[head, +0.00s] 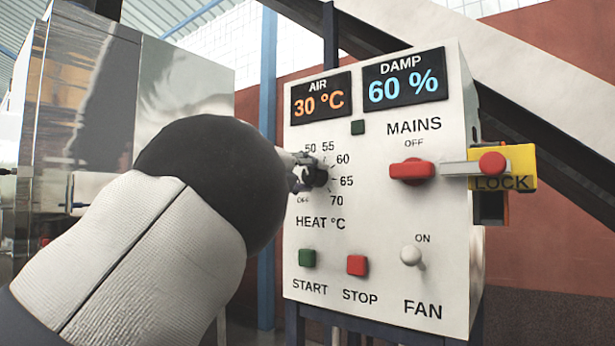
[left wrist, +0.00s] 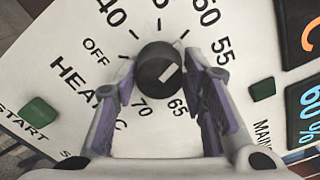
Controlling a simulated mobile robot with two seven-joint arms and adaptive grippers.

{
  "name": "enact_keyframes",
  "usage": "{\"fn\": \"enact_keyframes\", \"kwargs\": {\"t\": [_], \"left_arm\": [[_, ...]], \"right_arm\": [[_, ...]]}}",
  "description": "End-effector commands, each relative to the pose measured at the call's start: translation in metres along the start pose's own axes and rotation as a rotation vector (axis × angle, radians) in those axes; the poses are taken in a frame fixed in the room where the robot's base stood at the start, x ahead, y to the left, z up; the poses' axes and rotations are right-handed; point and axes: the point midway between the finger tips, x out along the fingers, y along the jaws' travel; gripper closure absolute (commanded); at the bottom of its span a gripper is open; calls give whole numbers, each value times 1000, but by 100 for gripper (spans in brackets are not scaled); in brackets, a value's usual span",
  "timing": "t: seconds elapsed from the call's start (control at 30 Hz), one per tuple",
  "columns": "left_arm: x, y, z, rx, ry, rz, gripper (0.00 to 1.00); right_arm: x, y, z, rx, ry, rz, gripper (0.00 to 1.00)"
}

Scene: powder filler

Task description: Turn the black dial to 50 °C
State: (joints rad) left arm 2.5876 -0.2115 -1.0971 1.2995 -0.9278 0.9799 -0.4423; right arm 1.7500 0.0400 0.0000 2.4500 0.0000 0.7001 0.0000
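The black dial (head: 321,178) is on the white control panel, ringed by numbers up to 70 and OFF. It also shows in the left wrist view (left wrist: 153,62), with a white mark on its face. The mark lies towards the lower right there; the number it points at cannot be told for sure. My left gripper (head: 303,172) is at the dial and partly hides it in the head view. In the left wrist view its two fingers (left wrist: 160,66) stand at either side of the dial, apart; whether both press on it is unclear. My right gripper is out of view.
The panel (head: 350,225) reads AIR 30 °C and DAMP 60 %. It also has a red MAINS switch (head: 411,171), a yellow LOCK tag (head: 520,165), a green START button (head: 307,258), a red STOP button (head: 357,265) and a FAN toggle (head: 411,256).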

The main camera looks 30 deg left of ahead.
Motion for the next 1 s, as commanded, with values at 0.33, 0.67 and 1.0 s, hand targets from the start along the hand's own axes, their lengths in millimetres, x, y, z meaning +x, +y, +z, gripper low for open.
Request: {"fn": "enact_keyframes", "kwargs": {"t": [0.33, 0.67, 1.0], "left_arm": [[-1, 0, 0, 0, 1, 0, 43], [-68, -2, 1, -2, -4, -2, 43], [-120, -1, 0, 1, -1, -2, 43]], "right_arm": [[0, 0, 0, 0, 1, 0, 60], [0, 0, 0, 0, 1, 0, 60], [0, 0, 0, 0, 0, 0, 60]]}}
